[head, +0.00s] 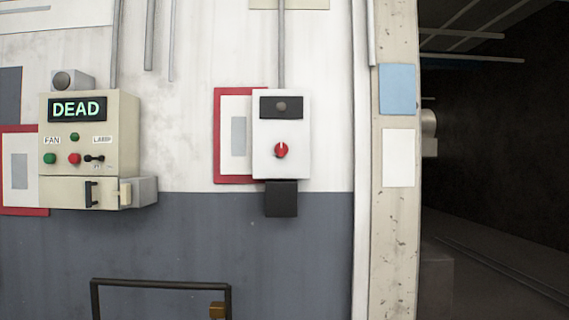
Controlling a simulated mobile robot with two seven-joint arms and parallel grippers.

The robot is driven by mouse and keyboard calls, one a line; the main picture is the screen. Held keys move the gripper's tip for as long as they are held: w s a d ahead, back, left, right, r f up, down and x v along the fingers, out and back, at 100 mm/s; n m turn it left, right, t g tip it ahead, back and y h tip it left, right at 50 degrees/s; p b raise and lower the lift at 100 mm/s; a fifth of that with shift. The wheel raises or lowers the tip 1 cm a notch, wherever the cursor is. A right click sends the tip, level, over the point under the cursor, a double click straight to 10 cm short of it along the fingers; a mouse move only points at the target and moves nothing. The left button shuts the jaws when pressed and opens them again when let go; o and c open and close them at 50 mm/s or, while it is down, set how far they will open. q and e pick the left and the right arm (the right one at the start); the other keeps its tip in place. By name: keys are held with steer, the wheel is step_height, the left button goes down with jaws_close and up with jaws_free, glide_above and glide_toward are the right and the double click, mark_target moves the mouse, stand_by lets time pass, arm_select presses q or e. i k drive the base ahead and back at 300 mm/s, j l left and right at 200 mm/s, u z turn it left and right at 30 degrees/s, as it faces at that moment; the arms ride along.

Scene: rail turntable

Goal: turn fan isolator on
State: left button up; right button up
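A white wall box (263,137) has a red rotary knob (281,150) with a white mark pointing up. A dark panel with a round grey part (281,106) is above the knob. The box has no readable label, so I cannot tell for sure that it is the fan isolator. At the left, a cream control box (122,113) has a display (77,110) reading "DEAD". Its "FAN" label (52,140) is above a green button (50,158), with a red button (75,159) beside it. A small black switch (94,158) is below another label. Neither gripper is in view.
Red-bordered signs (218,137) are partly hidden behind both boxes. A black block (281,200) is under the white box. A dark rail (160,283) stands low in front of the wall. A dark opening (500,150) lies beyond the post (395,240) at right.

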mark_target(281, 149)
steer(key=i+l+u, duration=0.1)
steer(key=i+l, duration=0.2)
steer(key=i+l+u, duration=0.15)
steer(key=i+l, duration=0.15)
steer(key=i+l+u, duration=0.1)
steer(key=i+l, duration=0.15)
steer(key=l, duration=0.2)
steer(key=i+l+u, duration=0.1)
steer(key=i+l, duration=0.2)
steer(key=i+l+u, duration=0.1)
steer(key=i+l, duration=0.15)
steer(key=l, duration=0.3)
